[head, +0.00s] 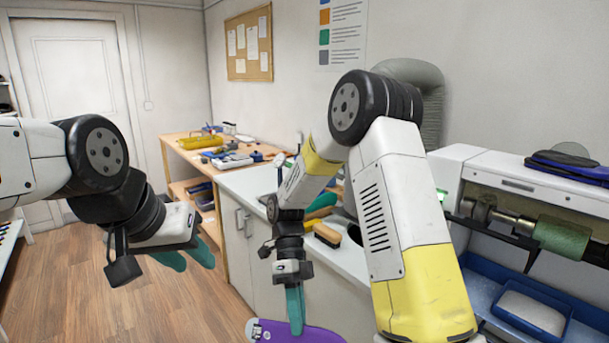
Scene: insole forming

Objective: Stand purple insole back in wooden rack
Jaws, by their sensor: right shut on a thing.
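The purple insole (305,335) is at the bottom centre of the head view, cut off by the lower edge. My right gripper (296,325) points down with its teal fingers shut on the insole. My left gripper (190,260) is at the left with its teal fingers apart and nothing between them, over the wooden floor. No wooden rack can be made out in this view.
A white counter (243,182) runs behind my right arm and holds a brush (327,235). A wooden bench (180,151) with tools stands further back. A machine with a green roller (563,237) and blue tray (485,283) is at the right. Open floor (190,305) lies at the left.

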